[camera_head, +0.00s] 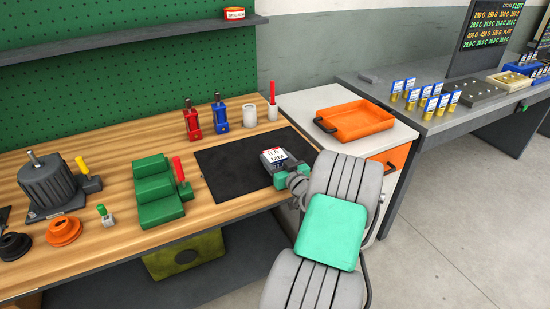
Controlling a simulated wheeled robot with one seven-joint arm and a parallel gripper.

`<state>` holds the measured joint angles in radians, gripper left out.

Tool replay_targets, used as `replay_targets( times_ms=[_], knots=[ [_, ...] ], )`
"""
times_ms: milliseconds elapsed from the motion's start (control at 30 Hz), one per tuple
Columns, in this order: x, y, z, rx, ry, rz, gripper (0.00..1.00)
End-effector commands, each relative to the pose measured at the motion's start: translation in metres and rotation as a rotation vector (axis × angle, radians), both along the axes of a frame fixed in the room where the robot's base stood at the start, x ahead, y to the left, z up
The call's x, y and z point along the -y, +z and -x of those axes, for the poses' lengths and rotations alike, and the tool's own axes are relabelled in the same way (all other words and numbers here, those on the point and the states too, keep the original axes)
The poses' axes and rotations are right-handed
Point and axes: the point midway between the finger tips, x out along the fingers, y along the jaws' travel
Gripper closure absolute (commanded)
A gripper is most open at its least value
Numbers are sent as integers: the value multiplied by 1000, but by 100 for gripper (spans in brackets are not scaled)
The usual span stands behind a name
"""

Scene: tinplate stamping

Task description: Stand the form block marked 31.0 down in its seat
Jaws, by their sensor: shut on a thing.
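My gripper (279,170) is over the right part of the black mat (232,166) on the wooden bench. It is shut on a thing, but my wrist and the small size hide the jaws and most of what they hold. A small dark block with a white and red label (274,157) shows right at the gripper. Its label seems to end in "MM"; I cannot read the number surely. I cannot tell whether this is the held thing or stands beside it. No mark 31.0 is readable, and I cannot make out its seat.
A green stepped block (158,192), red clamp (192,120), blue clamp (220,114) and white cylinder (249,115) stand around the mat. An orange tray (355,119) is at right. The mat's left part is clear.

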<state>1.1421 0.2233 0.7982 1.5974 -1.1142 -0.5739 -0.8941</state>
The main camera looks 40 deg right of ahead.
Motion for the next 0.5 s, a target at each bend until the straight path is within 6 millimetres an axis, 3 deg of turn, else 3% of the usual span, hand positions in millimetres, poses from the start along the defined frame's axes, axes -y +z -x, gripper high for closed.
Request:
replay_targets(
  times_ms=[167, 200, 500],
  knots=[
    [0, -3, 0, 1, 0, 0, 93],
    [0, -4, 0, 0, 0, 0, 41],
    [0, -3, 0, 0, 1, -1, 20]
  ],
)
